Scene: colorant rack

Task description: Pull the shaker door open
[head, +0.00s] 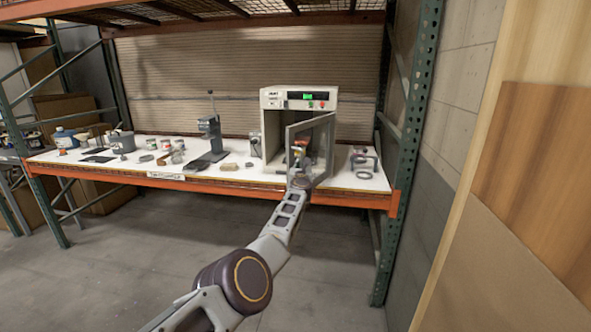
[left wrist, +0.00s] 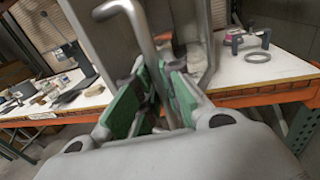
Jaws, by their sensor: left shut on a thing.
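The shaker (head: 271,124) is a pale box with a small green display, standing on the white shelf top in the head view. Its glass door (head: 322,140) is swung partly open, hinged on the right, and the inside shows through the gap. My left gripper (head: 298,160) is at the door's free edge. In the left wrist view the green-padded fingers of the left gripper (left wrist: 158,95) are shut around the grey bar handle (left wrist: 142,32) of the door. My right gripper is in neither view.
The white shelf top (head: 228,172) has an orange front beam (head: 220,187). A grey press-like device (head: 210,138) and several cans stand left of the shaker. A clamp and a ring (head: 363,175) lie to its right, near a green rack post (head: 408,130). The floor in front is clear.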

